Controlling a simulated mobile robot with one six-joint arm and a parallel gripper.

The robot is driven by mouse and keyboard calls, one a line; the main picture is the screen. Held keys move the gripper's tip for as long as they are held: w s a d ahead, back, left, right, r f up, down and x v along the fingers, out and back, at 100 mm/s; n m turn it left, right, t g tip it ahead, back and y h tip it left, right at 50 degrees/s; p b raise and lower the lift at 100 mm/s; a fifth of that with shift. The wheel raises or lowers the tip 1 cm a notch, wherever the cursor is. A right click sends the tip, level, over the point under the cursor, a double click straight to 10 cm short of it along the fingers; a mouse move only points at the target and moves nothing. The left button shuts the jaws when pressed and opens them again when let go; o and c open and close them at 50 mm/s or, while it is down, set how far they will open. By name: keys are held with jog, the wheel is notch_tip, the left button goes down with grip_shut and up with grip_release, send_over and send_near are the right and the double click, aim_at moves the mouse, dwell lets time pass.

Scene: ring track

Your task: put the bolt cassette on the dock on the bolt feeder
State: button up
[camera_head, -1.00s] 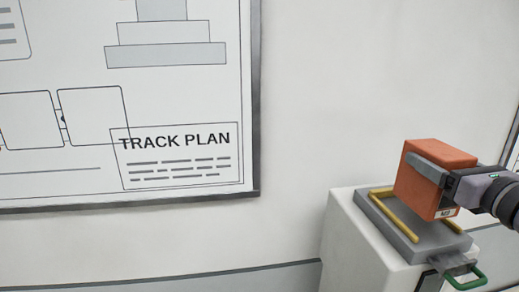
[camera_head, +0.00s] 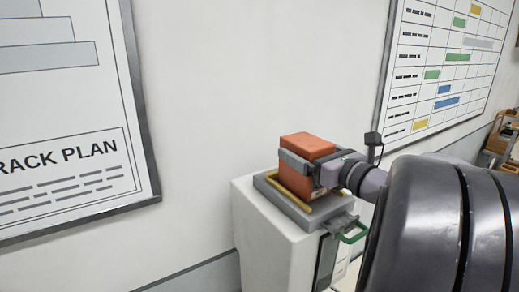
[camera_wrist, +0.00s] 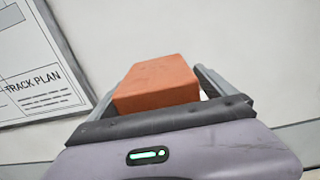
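The bolt cassette (camera_head: 309,147) is an orange-red box, held upright at the dock (camera_head: 282,207). The dock is a grey plate with yellow rails on top of the white bolt feeder (camera_head: 262,238). The cassette's lower end is between the rails, at or very close to the plate; whether it touches I cannot tell. My gripper (camera_head: 300,165) comes from the right, with its grey fingers shut on the cassette's sides. In the wrist view the cassette (camera_wrist: 157,84) is between the fingers, and the dock is hidden.
A green handle (camera_head: 352,234) sticks out at the feeder's front right. Behind is a pale wall with a track plan board (camera_head: 75,160) at left and a chart board (camera_head: 440,70) at right. My arm fills the lower right. A shelf with items (camera_head: 500,140) stands far right.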

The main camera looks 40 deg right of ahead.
jog(key=shift+r+p, duration=0.3)
jog(key=shift+r, duration=0.05)
jog(key=s+a+b, duration=0.1)
jog(key=s+b, duration=0.1)
jog(key=s, duration=1)
jog(key=shift+a+f+b, duration=0.2)
jog(key=shift+b, duration=0.1)
